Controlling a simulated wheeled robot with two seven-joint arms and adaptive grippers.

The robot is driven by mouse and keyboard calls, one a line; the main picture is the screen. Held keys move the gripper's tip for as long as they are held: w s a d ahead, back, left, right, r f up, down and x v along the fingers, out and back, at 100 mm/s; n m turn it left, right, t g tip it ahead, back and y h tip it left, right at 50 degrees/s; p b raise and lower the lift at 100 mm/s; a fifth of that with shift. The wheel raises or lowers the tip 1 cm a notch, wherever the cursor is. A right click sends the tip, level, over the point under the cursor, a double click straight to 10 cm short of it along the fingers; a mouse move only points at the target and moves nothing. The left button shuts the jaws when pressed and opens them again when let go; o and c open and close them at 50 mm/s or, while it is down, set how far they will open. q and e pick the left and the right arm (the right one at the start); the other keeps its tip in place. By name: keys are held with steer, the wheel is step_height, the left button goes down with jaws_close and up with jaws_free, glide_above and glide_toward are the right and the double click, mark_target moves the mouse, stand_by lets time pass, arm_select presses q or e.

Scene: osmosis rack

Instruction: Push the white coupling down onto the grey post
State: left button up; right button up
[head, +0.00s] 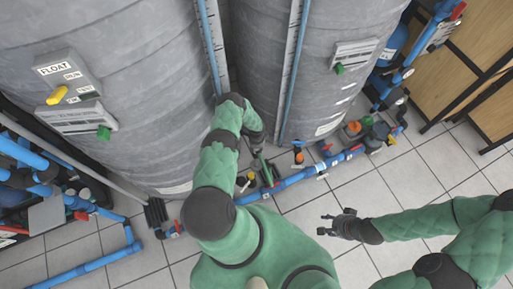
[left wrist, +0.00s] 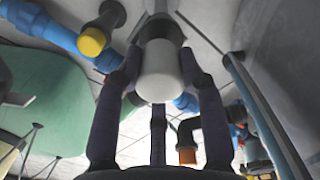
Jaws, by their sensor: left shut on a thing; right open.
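The white coupling (left wrist: 160,75) is in the middle of the left wrist view, between the fingers of my left gripper (left wrist: 160,95), which is shut on it. A dark grey post (left wrist: 160,28) shows directly beyond the coupling and roughly in line with it. I cannot tell how far the coupling sits over the post. In the head view my left gripper (head: 258,152) is low between the two tanks, above the blue floor pipe; the coupling and post cannot be made out there. My right gripper (head: 335,221) is open and empty above the tiles.
Two large grey tanks (head: 120,90) stand close behind my left arm. A blue pipe (head: 290,181) with valves runs along the floor. A yellow-capped fitting (left wrist: 92,42) stands beside the post. Tiled floor (head: 360,190) is free around my right gripper.

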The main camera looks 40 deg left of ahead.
arm_select(q)
steer(key=shift+f+b, duration=0.4)
steer(key=shift+f, duration=0.45)
steer(key=shift+w+a, duration=0.1)
stand_by(1.3)
steer(key=shift+f, duration=0.35)
stand_by(0.5)
steer(key=o, duration=1.1)
steer(key=shift+o, duration=0.2)
steer(key=shift+r, duration=6)
